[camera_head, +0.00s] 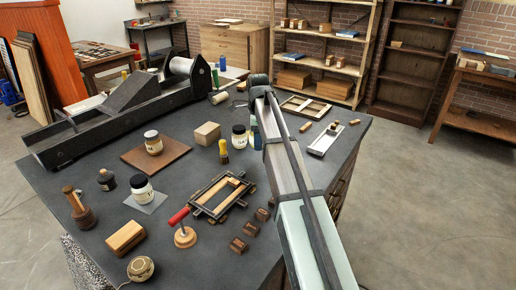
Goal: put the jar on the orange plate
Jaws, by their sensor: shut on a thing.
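A second jar (239,137) stands upright at the bench's middle, just left of my arm. A third, tan jar (153,142) stands upright on a flat brown-orange plate (176,153), the only plate-like thing of about that colour. My arm reaches from the bottom right to the bench's far part. My gripper is hidden behind it, so its jaws and anything in them do not show.
A long black press (120,110) fills the bench's back left. The bench's right strip behind my arm is partly hidden.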

